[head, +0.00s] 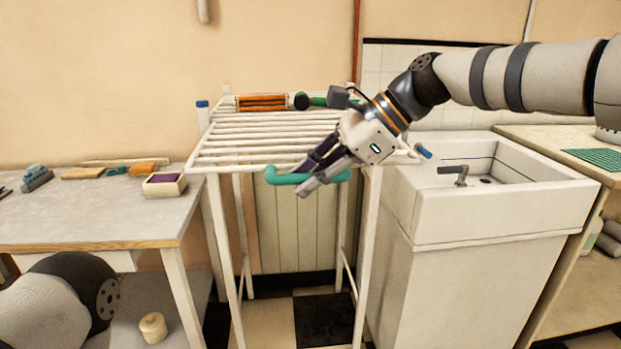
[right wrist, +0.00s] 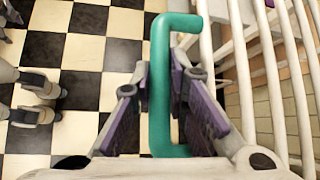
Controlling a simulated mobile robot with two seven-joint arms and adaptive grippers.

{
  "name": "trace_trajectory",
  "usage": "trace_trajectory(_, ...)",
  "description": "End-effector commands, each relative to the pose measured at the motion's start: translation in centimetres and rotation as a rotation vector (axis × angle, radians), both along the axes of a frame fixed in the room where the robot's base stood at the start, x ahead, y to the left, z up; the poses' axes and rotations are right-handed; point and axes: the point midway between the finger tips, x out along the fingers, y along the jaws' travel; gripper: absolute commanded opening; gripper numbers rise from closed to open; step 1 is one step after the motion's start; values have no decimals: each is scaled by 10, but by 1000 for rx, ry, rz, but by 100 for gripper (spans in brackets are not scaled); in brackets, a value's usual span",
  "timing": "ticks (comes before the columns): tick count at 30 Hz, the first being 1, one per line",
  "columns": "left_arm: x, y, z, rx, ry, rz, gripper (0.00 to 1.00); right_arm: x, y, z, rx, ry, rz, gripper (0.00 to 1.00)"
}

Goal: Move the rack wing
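The white rack (head: 262,140) is a frame of thin bars on tall legs, standing between the table and the basin. Its slatted top lies about level in the head view. A green U-shaped handle (head: 272,175) sits at the rack's front edge. In the right wrist view the handle (right wrist: 162,60) runs between the fingers, with rack bars (right wrist: 270,80) to its right. My right gripper (head: 318,176) comes down from the right, its fingers closed closely on both sides of the handle's bar. My left gripper is not in view; only part of my left arm shows at lower left.
A white basin (head: 500,215) with a dark tap (head: 455,172) stands right of the rack. A grey-topped table (head: 90,215) stands left, with brushes and a small box (head: 165,187). An orange-and-black item (head: 262,102) is at the rack's back. Checkered floor (right wrist: 85,55) lies in front.

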Motion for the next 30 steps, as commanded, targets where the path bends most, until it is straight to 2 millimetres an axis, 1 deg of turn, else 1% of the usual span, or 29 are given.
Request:
trace_trajectory(8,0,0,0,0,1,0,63,0,0,-1,0,2,-1,23)
trace_trajectory(11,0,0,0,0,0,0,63,0,-3,2,0,1,-2,23)
trace_trajectory(14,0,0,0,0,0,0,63,-1,-17,16,1,-2,-5,23)
trace_trajectory(18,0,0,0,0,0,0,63,-5,-45,43,1,-3,-3,23)
trace_trajectory(22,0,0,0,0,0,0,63,-8,-68,65,1,-1,-3,23)
trace_trajectory(25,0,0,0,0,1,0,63,-9,-80,75,0,0,-3,23)
trace_trajectory(30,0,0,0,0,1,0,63,-10,-87,82,-1,1,0,23)
